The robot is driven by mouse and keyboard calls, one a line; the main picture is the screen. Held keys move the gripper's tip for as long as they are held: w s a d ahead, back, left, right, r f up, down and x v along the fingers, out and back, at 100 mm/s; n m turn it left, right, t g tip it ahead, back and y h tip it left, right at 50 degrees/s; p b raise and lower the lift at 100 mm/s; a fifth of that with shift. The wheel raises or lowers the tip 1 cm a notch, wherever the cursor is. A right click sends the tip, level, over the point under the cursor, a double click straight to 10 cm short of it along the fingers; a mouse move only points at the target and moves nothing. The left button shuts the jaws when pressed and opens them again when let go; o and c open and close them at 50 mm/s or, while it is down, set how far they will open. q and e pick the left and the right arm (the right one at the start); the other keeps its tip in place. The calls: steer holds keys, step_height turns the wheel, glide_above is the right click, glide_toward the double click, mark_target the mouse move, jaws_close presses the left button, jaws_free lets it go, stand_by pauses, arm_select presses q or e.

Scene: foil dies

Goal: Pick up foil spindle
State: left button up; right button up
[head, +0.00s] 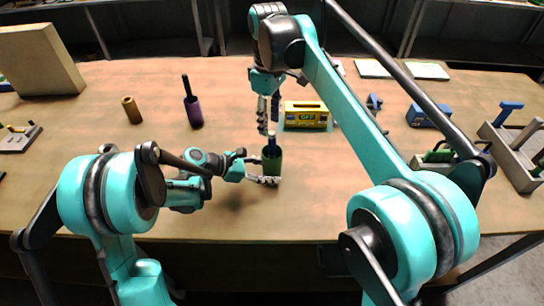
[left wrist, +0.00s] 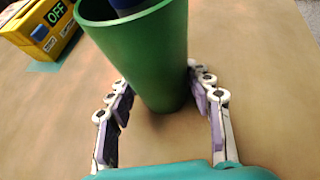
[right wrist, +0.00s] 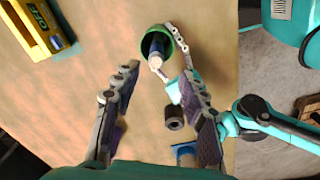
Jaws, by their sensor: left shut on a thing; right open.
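A blue, rod-like piece, apparently the foil spindle (head: 272,140), stands in a green cup (head: 271,161) near the table's front middle. My left gripper (head: 266,179) is shut on the green cup; in the left wrist view its fingers lie on both sides of the cup (left wrist: 145,60). The spindle's blue lower part shows at the top edge there (left wrist: 125,4). My right gripper (head: 268,122) is open and empty, pointing down behind the cup. In the right wrist view the spindle (right wrist: 155,50), with a pale tip, shows inside the cup, beyond the right fingers.
A yellow box marked OFF (head: 306,116) stands just right of my right gripper. A purple cup with a dark rod (head: 193,110) and a brown cylinder (head: 131,110) stand to the left. A grey caddy (head: 510,150) is at the right. The table around the brown cylinder is clear.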

mark_target(270, 133)
step_height(270, 133, down, 3)
steer(key=shift+f, duration=0.15)
steer(key=shift+w+d+f, duration=0.1)
steer(key=shift+d+f, duration=0.1)
steer(key=shift+f, duration=1.1)
steer(key=shift+w+d+f, duration=0.1)
steer(key=shift+d+f, duration=0.05)
steer(key=shift+f, duration=1.15)
jaws_close()
